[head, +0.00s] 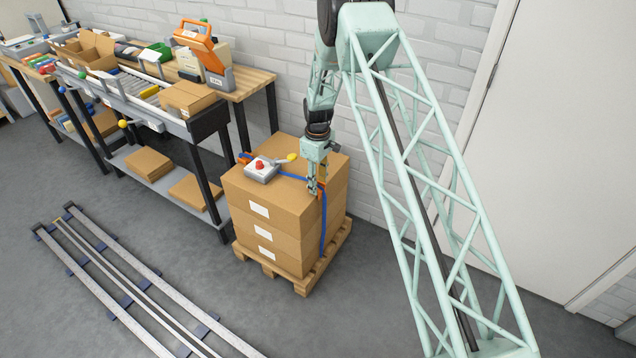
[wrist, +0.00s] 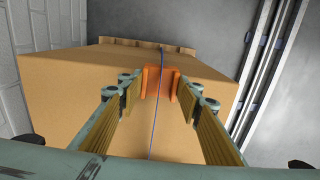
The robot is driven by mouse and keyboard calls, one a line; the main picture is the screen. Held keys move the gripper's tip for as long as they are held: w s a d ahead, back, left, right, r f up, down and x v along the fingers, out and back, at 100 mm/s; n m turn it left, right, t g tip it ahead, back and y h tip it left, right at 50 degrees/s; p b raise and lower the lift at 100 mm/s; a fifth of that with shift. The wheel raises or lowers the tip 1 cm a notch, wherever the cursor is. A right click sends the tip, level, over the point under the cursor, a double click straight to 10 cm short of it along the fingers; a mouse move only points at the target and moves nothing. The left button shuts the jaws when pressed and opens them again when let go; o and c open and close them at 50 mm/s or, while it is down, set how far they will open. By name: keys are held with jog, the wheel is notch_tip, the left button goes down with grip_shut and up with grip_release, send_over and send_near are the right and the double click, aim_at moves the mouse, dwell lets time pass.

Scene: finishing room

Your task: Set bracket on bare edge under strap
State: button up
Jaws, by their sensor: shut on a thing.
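A stack of brown cartons (head: 262,205) stands on a wooden pallet (head: 305,285). A blue strap (head: 323,228) crosses its top and hangs down its right side; it also shows in the wrist view (wrist: 153,135). My gripper (head: 314,188) is at the stack's top right edge, pointing down. In the wrist view, its fingers are shut on an orange bracket (wrist: 160,84), in line with the strap. I cannot tell whether the bracket touches the carton or lies fully under the strap. Another orange bracket (head: 244,157) sits at the top's left edge, by the strap.
A grey box with a red button (head: 261,168) and a yellow-knobbed lever (head: 291,157) sits on the stack beside the strap. A workbench with a roller conveyor (head: 150,95) stands to the left. Floor rails (head: 125,285) lie at front left. A white brick wall is behind.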

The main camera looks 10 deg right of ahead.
jog(key=shift+w+f, duration=0.1)
jog(key=shift+f, duration=0.25)
jog(key=shift+a+f, duration=0.1)
dwell(0.5)
jog(key=o, duration=0.8)
jog(key=shift+o, duration=0.6)
jog(key=o, duration=0.4)
jog(key=shift+c, duration=0.2)
jog(key=shift+r, duration=1.25)
jog(key=shift+r+p, duration=1.25)
jog(key=shift+r, duration=1.6)
